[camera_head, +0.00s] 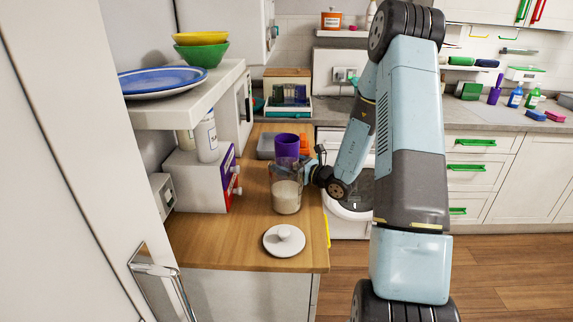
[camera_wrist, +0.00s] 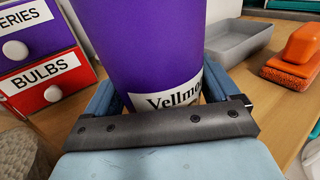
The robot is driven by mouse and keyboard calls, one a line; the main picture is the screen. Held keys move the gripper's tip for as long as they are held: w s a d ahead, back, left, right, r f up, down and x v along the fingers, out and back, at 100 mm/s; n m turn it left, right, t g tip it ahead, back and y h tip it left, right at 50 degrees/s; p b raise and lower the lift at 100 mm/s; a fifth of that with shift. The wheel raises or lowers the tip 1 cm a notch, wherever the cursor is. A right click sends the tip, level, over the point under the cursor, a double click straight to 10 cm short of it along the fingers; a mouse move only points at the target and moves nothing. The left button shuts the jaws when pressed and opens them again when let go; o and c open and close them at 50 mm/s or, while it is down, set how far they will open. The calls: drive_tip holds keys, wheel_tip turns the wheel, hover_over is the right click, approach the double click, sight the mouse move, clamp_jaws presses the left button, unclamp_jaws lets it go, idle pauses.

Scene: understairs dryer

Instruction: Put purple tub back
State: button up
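The purple tub (camera_head: 287,145) shows in the head view just behind a clear jar (camera_head: 286,196) with pale contents. The jar hides the tub's lower part. In the wrist view the tub (camera_wrist: 142,45) fills the upper middle, with a white label that is partly hidden. My gripper (camera_head: 309,167) is at the tub's right, low down. In the wrist view one finger is on each side of the tub, close against it; I cannot tell whether they press on it. I cannot tell whether the tub touches the counter.
A white lid with a knob (camera_head: 284,240) lies on the wooden counter (camera_head: 230,248) in front of the jar. Small labelled drawers (camera_wrist: 42,70) stand at left. A grey tray (camera_wrist: 238,40) and an orange brush (camera_wrist: 295,58) lie behind. A shelf (camera_head: 200,105) overhangs the left.

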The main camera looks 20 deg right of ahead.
drive_tip(key=shift+o, duration=0.8)
drive_tip(key=shift+r, duration=0.1)
drive_tip(key=v, duration=1.2)
